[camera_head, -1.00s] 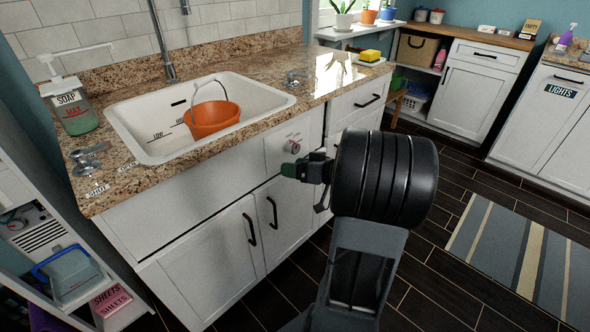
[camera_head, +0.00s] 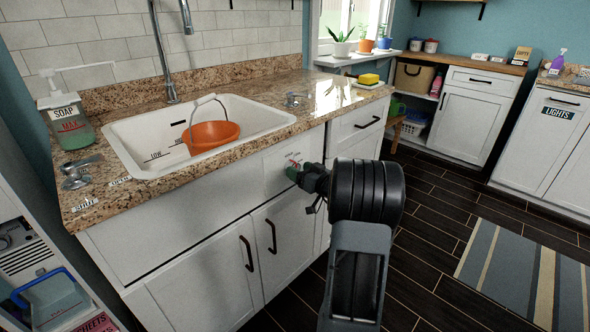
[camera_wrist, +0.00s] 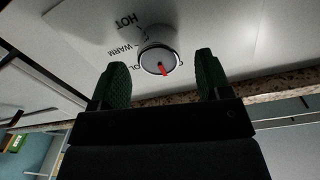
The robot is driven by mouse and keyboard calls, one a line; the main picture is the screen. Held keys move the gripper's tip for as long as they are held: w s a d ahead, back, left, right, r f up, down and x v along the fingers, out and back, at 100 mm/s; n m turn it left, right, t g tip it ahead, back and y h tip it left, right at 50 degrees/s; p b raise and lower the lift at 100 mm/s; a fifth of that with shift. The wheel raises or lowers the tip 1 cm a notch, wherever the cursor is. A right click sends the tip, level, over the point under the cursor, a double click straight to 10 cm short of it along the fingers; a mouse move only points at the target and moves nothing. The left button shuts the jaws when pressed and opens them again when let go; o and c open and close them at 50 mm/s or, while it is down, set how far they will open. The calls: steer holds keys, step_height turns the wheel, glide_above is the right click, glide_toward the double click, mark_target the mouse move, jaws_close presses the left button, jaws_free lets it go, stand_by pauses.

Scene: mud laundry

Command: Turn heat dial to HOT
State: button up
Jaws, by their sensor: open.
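The heat dial (camera_wrist: 156,50) is a round pale knob with a red pointer, on the white cabinet front. In the wrist view its pointer is turned toward the bottom of the picture, away from the HOT label (camera_wrist: 125,21). The WARM label (camera_wrist: 121,50) and a partly hidden COOL label sit at its left. My gripper (camera_wrist: 161,66) is open, its two green fingers apart, one to each side of the dial and slightly below it in the picture. I cannot tell whether they touch it. In the head view my gripper (camera_head: 292,172) is at the panel and mostly hides the dial.
A granite counter (camera_head: 245,87) holds a white sink (camera_head: 262,117) with an orange bucket (camera_head: 208,136) in it. A soap bottle (camera_head: 68,122) stands at the left, a sponge (camera_head: 369,79) at the right. Black cabinet handles (camera_head: 271,236) stick out below.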

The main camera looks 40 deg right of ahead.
steer(key=shift+w+a, duration=0.2)
steer(key=shift+w, duration=1)
steer(key=shift+c, duration=0.5)
steer(key=c, duration=0.8)
steer(key=shift+a, duration=0.15)
steer(key=shift+f, duration=0.1)
